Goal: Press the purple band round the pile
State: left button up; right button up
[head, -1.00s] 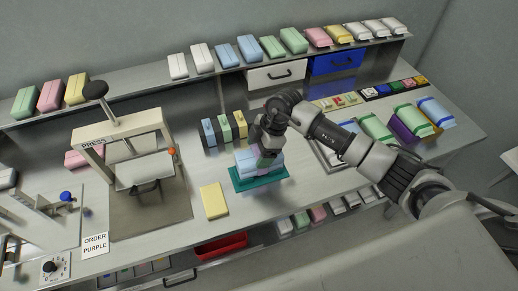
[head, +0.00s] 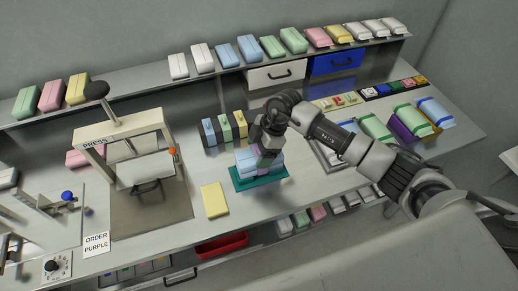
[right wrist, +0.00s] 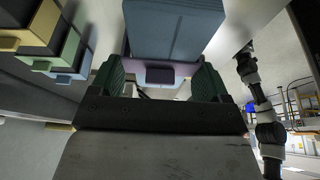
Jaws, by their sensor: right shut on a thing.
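The pile of light blue packs (head: 245,161) stands on a teal base (head: 262,184) at the middle of the bench. It also shows at the top of the right wrist view (right wrist: 172,30). A purple band (right wrist: 192,68) lies across the pile between my fingertips. My right gripper (right wrist: 158,80) is shut on the purple band, with its green fingers on either side. In the head view my right gripper (head: 266,148) points down at the pile and hides part of it. My left gripper is not in view.
A press (head: 118,135) with a black knob stands at the left. A yellow pack (head: 214,200) lies left of the pile. Several upright coloured packs (head: 225,130) stand behind. An order card (head: 96,243) reads PURPLE. A red bin (head: 221,245) sits below the front edge.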

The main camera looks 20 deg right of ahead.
jog(key=shift+s+f, duration=0.15)
jog(key=shift+f, duration=0.1)
jog(key=o, duration=0.8)
jog(key=shift+o, duration=0.2)
jog(key=b+v, duration=0.1)
jog(key=v, duration=1)
jog(key=shift+b, duration=0.4)
